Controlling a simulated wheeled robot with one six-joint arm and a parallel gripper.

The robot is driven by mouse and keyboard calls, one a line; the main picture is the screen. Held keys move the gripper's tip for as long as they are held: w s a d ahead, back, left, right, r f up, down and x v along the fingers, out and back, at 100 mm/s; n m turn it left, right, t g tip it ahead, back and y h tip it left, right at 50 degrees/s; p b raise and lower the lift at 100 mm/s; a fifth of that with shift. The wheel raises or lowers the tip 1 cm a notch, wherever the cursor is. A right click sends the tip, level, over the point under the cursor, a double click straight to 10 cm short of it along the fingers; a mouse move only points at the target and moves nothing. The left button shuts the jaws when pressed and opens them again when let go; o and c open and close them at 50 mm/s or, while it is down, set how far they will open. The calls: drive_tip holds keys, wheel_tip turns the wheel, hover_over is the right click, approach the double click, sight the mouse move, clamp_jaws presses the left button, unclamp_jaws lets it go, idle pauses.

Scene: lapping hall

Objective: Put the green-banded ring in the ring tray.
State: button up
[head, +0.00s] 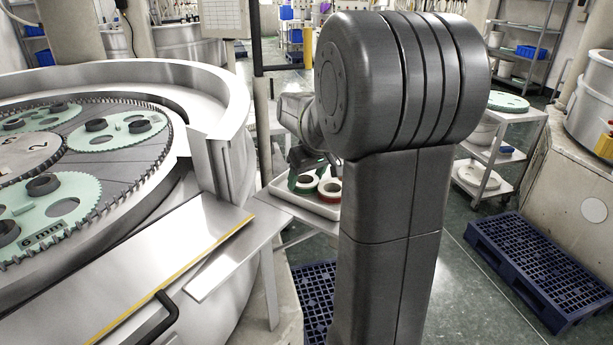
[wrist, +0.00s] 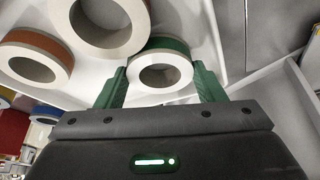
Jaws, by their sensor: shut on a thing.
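The green-banded ring (wrist: 160,56) is white-faced with a green outer band. In the wrist view it sits between the two green fingers of my gripper (wrist: 160,84), which is shut on it. In the head view my gripper (head: 305,175) is at the white ring tray (head: 312,206), partly hidden behind my arm. The tray's pale floor also shows in the wrist view (wrist: 205,45). The ring is over or in the tray; I cannot tell whether it touches the floor.
A red-banded ring (head: 331,196) is in the tray beside my gripper. A big lapping machine (head: 215,75) stands left. Blue pallets (head: 535,270) lie on the floor at right.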

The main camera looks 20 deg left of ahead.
drive_tip(key=shift+f, duration=0.1)
drive_tip(key=o, duration=1.2)
drive_tip(key=shift+d+r, duration=0.1)
drive_tip(key=shift+r, duration=0.4)
drive_tip(key=v, duration=1.1)
drive_tip(key=shift+s+r, duration=0.1)
drive_tip(key=shift+r, duration=0.05)
